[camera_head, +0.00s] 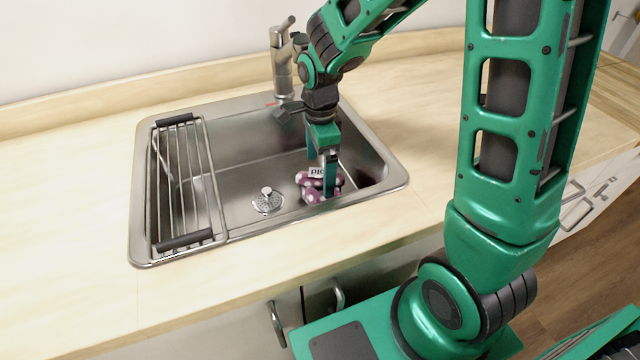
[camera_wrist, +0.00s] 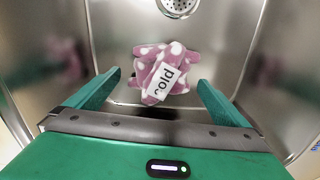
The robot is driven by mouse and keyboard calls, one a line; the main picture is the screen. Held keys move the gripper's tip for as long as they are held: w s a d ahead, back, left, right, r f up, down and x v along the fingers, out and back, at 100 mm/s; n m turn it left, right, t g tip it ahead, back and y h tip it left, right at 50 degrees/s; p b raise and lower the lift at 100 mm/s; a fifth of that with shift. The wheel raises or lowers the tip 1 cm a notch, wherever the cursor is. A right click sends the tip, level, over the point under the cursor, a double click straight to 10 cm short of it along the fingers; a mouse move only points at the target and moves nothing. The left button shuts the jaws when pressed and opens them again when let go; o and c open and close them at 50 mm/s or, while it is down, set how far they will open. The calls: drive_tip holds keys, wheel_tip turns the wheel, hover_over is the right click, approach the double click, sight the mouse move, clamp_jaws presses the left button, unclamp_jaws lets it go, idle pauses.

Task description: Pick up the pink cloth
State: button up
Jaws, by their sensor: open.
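The pink cloth (camera_head: 309,186) with white dots lies crumpled on the floor of the sink, near its right side. A white label with black letters is on it. In the wrist view the cloth (camera_wrist: 165,72) lies ahead of and between the two fingers, with bare sink floor around it. My gripper (camera_head: 329,188) reaches down into the sink over the cloth and hides part of it in the head view. In the wrist view my gripper (camera_wrist: 158,92) is open, with nothing between its fingers. I cannot tell whether a finger touches the cloth.
The steel sink (camera_head: 240,155) has walls close around my gripper. A wire rack (camera_head: 183,185) spans its left side. A faucet (camera_head: 283,65) stands at the back rim. The drain strainer (camera_head: 267,201) is left of the cloth. The wooden counter (camera_head: 80,215) is clear.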

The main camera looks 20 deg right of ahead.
sight(320, 182)
drive_tip(key=shift+w+d+f, duration=0.1)
drive_tip(key=shift+w+f, duration=0.05)
drive_tip(key=shift+f, duration=1.4)
drive_tip(key=shift+w+d+f, duration=0.1)
drive_tip(key=shift+f, duration=1.45)
drive_tip(key=shift+c, duration=0.6)
drive_tip(key=c, duration=1)
